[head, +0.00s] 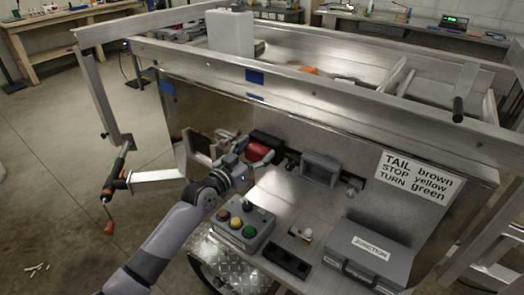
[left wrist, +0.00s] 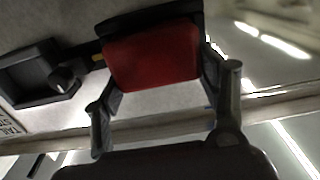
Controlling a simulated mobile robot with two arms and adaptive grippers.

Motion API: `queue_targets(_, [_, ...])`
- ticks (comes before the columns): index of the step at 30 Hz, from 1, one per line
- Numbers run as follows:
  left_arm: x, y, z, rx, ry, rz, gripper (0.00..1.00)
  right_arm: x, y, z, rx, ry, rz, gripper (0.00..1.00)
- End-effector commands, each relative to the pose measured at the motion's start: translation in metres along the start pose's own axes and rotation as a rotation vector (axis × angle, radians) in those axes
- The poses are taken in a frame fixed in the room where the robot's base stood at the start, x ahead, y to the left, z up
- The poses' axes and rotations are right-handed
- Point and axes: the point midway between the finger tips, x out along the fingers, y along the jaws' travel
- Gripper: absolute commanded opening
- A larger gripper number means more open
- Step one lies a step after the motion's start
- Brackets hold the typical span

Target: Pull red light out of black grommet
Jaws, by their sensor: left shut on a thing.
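The red light (head: 259,152) is at the black grommet (head: 268,142) on the trailer's rear panel, left of the centre. My left gripper (head: 250,153) is at the light, its fingers on either side of it and shut on it. In the left wrist view the red light (left wrist: 152,58) fills the space between the two fingers, with the black grommet (left wrist: 148,19) right behind it. The light's back edge meets the grommet; I cannot tell how deep it sits. My right gripper is not in view.
A clamp (head: 117,178) with an orange handle sticks out at the left. Open floor lies at the left.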

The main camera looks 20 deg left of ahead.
Motion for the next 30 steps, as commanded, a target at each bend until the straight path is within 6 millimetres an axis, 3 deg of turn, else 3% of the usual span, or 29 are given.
queue_targets(30, [-0.031,0.000,-0.001,0.001,0.000,0.000,0.33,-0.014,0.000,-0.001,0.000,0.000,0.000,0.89])
